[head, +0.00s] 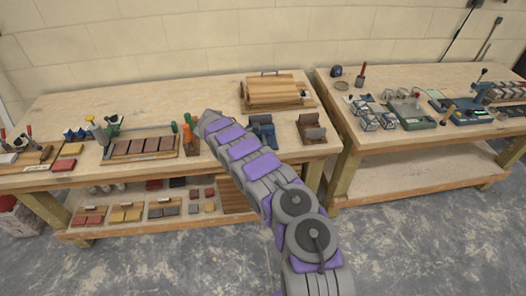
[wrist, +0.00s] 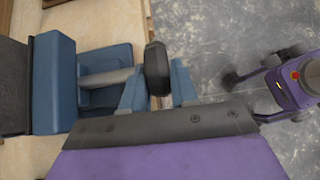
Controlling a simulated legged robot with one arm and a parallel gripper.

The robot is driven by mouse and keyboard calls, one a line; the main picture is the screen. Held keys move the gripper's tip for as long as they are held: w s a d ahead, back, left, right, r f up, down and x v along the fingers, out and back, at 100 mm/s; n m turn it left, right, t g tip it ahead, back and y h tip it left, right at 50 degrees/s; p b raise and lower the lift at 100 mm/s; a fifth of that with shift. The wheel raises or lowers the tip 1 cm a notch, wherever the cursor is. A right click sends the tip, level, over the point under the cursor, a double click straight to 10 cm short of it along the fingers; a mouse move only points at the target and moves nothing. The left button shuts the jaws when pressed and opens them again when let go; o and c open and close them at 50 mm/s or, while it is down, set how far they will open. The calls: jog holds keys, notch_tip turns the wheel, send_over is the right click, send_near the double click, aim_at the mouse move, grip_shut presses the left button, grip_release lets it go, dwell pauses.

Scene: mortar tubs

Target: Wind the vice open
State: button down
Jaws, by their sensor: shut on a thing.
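The blue vice (wrist: 55,85) fills the left of the wrist view, with a grey screw (wrist: 105,79) running out to a dark handle (wrist: 156,65). My gripper (wrist: 158,88) has one blue finger on each side of the handle and is shut on it. In the head view the blue vice (head: 263,131) stands near the front edge of the left bench, partly behind my arm. My gripper is hidden there by the arm.
A stack of boards (head: 272,94) lies behind the vice, and a brown-grey block holder (head: 311,130) stands to its right. A tray of brown blocks (head: 140,147) is to the left. A gap separates the second bench (head: 375,140).

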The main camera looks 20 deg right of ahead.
jog(key=shift+w+a+r, duration=0.15)
jog(key=shift+w, duration=0.1)
jog(key=c, duration=1.3)
grip_release()
jog(key=o, duration=0.4)
jog(key=shift+w+f, duration=0.1)
jog(key=shift+f, duration=0.1)
jog(key=shift+c, duration=0.2)
jog(key=shift+r, duration=0.15)
